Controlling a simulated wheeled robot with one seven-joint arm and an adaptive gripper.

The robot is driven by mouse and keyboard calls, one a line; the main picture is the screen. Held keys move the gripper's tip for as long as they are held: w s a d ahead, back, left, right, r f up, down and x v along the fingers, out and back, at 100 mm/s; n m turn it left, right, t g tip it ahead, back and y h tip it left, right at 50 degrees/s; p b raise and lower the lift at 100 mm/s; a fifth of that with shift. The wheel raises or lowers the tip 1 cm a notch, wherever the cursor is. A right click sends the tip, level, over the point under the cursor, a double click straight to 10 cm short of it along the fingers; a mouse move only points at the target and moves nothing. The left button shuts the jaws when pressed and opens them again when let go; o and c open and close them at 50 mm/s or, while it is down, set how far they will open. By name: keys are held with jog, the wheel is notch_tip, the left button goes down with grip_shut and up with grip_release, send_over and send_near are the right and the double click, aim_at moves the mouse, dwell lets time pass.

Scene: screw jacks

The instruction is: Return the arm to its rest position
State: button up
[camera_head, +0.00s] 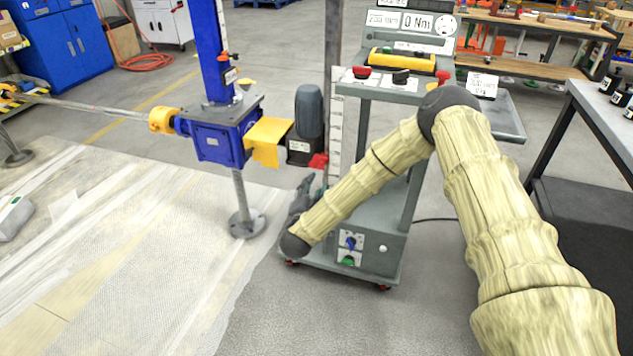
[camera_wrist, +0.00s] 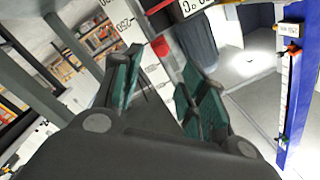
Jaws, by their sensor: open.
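My arm is bent at the elbow in the head view, in a tan sleeve, with its forearm running down and left across the front of the grey test cart (camera_head: 385,222). My gripper (camera_head: 303,192) is at the end of it, partly hidden behind my dark wrist, beside the cart's left side. In the wrist view my gripper (camera_wrist: 163,88) has its two green-padded fingers spread apart, with nothing held between them. A white ruled scale (camera_wrist: 150,72) shows behind the gap.
A blue screw jack (camera_head: 218,140) with a dark motor (camera_head: 309,112) stands left of the cart, close to my gripper. A workbench (camera_head: 600,100) with bottles is at the right. White sheeting (camera_head: 130,240) covers the left floor. Grey floor at the front is clear.

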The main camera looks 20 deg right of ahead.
jog(key=shift+s+a, duration=0.1)
jog(key=shift+s, duration=0.1)
dwell(0.4)
jog(key=s+a+f+n+g+y+p, duration=0.35)
jog(key=s+f+n+y, duration=0.2)
jog(key=s, duration=0.55)
jog(key=s+a+f+n+g+y+p, duration=0.25)
jog(key=s+a+f+n+y, duration=0.2)
jog(key=s+f, duration=0.4)
jog(key=s+d+r+n+g+p, duration=0.1)
jog(key=s+d+g, duration=0.2)
jog(key=s, duration=0.8)
jog(key=s+d+r+n+g+p, duration=0.1)
jog(key=s+d+g+p, duration=0.1)
jog(key=s, duration=0.9)
jog(key=s+d+r+n+g+h+p, duration=0.1)
jog(key=s+d+g, duration=0.3)
jog(key=s, duration=0.7)
jog(key=shift+s+n+g+p, duration=0.3)
jog(key=shift+n+g+p, duration=0.15)
jog(key=shift+n, duration=0.15)
